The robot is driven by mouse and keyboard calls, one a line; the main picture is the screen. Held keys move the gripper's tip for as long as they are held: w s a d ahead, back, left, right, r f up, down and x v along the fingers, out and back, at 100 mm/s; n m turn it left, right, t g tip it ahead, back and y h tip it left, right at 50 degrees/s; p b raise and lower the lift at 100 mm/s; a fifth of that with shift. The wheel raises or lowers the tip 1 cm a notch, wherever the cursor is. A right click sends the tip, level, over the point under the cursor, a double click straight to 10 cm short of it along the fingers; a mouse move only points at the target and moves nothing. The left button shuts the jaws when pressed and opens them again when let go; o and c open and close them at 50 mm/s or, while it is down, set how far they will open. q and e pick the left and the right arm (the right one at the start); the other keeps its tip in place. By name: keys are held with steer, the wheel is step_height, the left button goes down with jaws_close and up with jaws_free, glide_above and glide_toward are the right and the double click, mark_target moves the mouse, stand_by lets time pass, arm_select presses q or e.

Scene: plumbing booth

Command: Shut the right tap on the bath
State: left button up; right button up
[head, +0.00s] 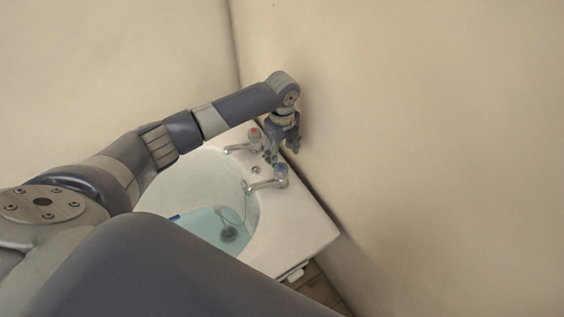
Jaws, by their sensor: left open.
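The white bath (305,235) stands in the corner, with pale bluish water in its basin. Two chrome taps sit on its rim by the right wall. The farther tap (254,140) has a red mark on its top. The nearer tap (268,183) has a blue top and is the right one in the picture. My left gripper (281,149) is open and points down between the taps at the wall side. It is small here, and I cannot tell whether it touches either tap. My right gripper is out of view.
A drain plug (229,234) on a thin chain lies in the basin. A small blue item (175,217) is at the water's left edge. Bare beige walls stand close behind and right of the bath. The near right rim is clear.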

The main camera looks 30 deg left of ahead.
arm_select(q)
steer(key=shift+r, duration=1.7)
